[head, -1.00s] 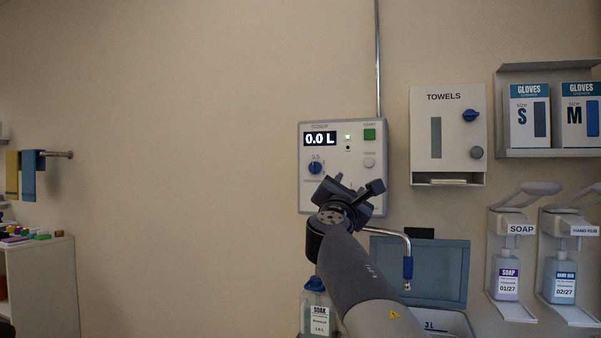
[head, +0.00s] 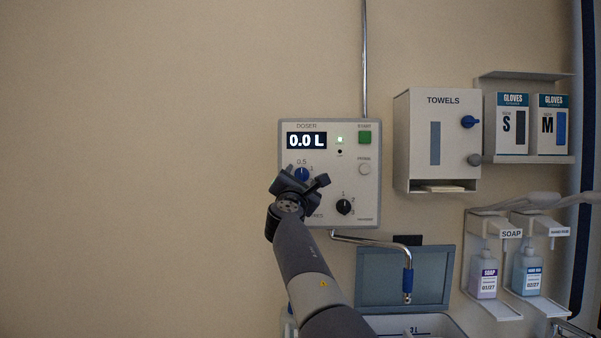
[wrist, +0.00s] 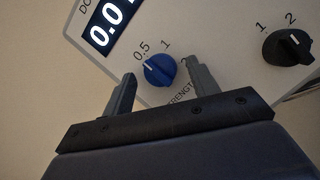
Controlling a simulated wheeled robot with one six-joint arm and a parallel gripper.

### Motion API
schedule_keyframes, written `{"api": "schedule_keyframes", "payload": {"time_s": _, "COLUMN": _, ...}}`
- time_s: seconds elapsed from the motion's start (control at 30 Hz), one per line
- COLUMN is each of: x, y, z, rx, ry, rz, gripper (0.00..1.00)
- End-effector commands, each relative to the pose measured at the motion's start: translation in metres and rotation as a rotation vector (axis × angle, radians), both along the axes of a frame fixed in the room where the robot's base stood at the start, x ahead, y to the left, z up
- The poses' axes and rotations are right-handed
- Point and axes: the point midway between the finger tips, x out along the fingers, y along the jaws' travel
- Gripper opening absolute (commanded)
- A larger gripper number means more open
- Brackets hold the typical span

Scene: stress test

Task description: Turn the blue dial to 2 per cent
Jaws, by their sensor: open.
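The white doser panel (head: 331,124) hangs on the wall and its display reads 0.0 L. The blue dial (head: 302,173) is on its left side, partly hidden behind my gripper in the head view. In the wrist view the blue dial (wrist: 159,71) shows whole, and its white mark points towards the 0.5 label. My gripper (wrist: 160,72) is open, with one finger on each side of the blue dial. I cannot tell whether the fingers touch it.
A black dial (head: 344,207) sits lower right on the panel, also in the wrist view (wrist: 288,46). A green START button (head: 365,138) is above it. A metal spout (head: 376,240) runs below. The towel dispenser (head: 417,115) is to the right; bare wall is left.

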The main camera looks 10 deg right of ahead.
Motion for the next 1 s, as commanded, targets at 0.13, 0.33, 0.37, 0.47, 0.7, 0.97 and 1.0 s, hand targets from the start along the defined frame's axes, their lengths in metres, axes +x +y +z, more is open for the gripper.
{"api": "schedule_keyframes", "payload": {"time_s": 0.13, "x": 0.0039, "y": -0.0012, "z": 0.0001, "rx": 0.000, "ry": 0.002, "rz": -0.001, "gripper": 0.56}}
{"api": "schedule_keyframes", "payload": {"time_s": 0.33, "x": 0.0037, "y": -0.0011, "z": -0.0002, "rx": 0.000, "ry": 0.001, "rz": 0.001, "gripper": 0.56}}
{"api": "schedule_keyframes", "payload": {"time_s": 0.37, "x": 0.0037, "y": -0.0011, "z": -0.0002, "rx": 0.000, "ry": 0.001, "rz": 0.001, "gripper": 0.56}}
{"api": "schedule_keyframes", "payload": {"time_s": 0.47, "x": 0.0036, "y": -0.0011, "z": -0.0001, "rx": 0.001, "ry": 0.001, "rz": 0.000, "gripper": 0.47}}
{"api": "schedule_keyframes", "payload": {"time_s": 0.7, "x": 0.0034, "y": -0.0010, "z": 0.0000, "rx": 0.000, "ry": 0.001, "rz": 0.001, "gripper": 0.28}}
{"api": "schedule_keyframes", "payload": {"time_s": 0.97, "x": 0.0034, "y": -0.0009, "z": 0.0001, "rx": 0.001, "ry": 0.001, "rz": 0.000, "gripper": 0.12}}
{"api": "schedule_keyframes", "payload": {"time_s": 1.0, "x": 0.0035, "y": -0.0008, "z": 0.0002, "rx": 0.003, "ry": 0.000, "rz": 0.001, "gripper": 0.12}}
